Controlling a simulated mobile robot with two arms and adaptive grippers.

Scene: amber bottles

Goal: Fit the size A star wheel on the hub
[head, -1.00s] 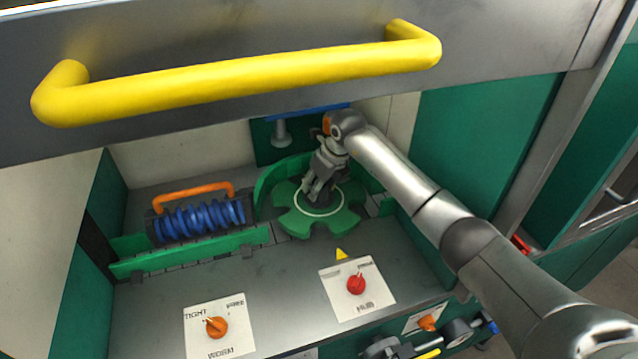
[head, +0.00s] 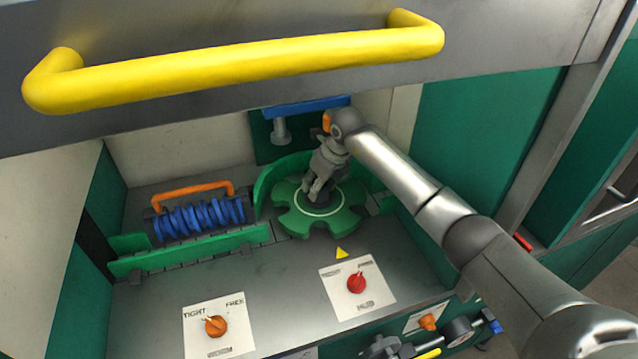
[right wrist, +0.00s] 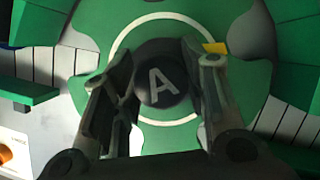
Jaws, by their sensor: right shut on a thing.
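The green star wheel (head: 345,221) lies about flat inside the curved green guard at the back of the machine bed. It has a white ring and a dark centre knob (right wrist: 162,88) marked A in the right wrist view. My right gripper (head: 318,190) is over the wheel's centre, its fingers shut on the knob from both sides. The hub is hidden under the wheel, so I cannot tell how the wheel sits on it. My left gripper is not in view.
A blue worm (head: 200,218) with an orange handle (head: 192,192) lies left of the wheel. Front panels carry an orange switch (head: 215,326) marked TIGHT/FREE and a red switch (head: 357,283). A cover with a yellow handle (head: 240,68) spans above the bed.

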